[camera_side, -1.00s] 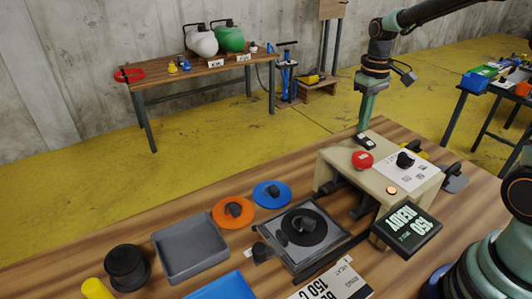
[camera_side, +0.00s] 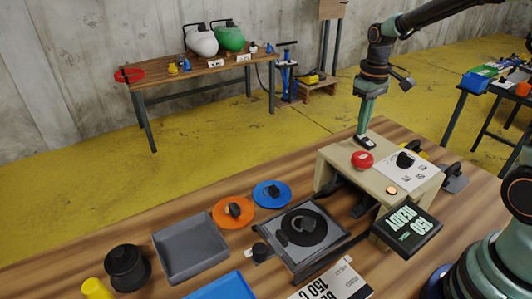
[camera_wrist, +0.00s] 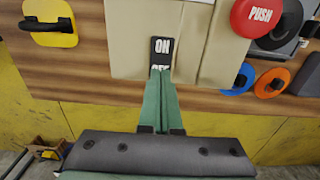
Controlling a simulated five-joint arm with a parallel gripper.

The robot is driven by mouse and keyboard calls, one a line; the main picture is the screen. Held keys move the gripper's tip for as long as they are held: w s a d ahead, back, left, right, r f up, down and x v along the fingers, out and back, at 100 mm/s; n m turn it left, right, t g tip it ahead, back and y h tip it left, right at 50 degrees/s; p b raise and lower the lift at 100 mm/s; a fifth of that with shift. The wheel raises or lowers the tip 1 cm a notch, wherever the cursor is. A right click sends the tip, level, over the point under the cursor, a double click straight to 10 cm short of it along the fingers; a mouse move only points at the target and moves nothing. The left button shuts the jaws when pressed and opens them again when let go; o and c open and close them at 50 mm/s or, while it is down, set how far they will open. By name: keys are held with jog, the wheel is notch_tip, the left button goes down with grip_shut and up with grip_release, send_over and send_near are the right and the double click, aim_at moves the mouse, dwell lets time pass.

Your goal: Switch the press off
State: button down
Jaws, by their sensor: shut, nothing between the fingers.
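The press has a beige housing (camera_side: 335,165) at the right of the bench. A black rocker switch (camera_side: 365,143) sits on its top at the far edge. In the wrist view the switch (camera_wrist: 161,48) shows "ON"; the "OFF" end is partly covered by my fingertips. My gripper (camera_side: 362,132) is shut and empty, pointing down, with its tips at the "OFF" end of the switch. The tips (camera_wrist: 160,72) look touching or very close; I cannot tell which. A display (camera_side: 407,231) reads "READY 150". A small orange lamp (camera_side: 391,190) appears lit.
A red PUSH button (camera_side: 362,160) stands beside the switch, and a black knob (camera_side: 405,159) is farther right. The press plate (camera_side: 300,235), an orange disc (camera_side: 233,212), a blue disc (camera_side: 271,194) and a grey tray (camera_side: 190,247) lie to the left.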

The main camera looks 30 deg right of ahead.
jog(key=shift+f, duration=0.4)
jog(key=shift+r, duration=3.55)
jog(key=s+a+r+t, duration=0.3)
jog(key=s+a+t, duration=0.2)
jog(key=s+a, duration=0.5)
jog(key=shift+s+r+t, duration=0.25)
jog(key=shift+s+t, duration=0.05)
jog(key=shift+s, duration=0.5)
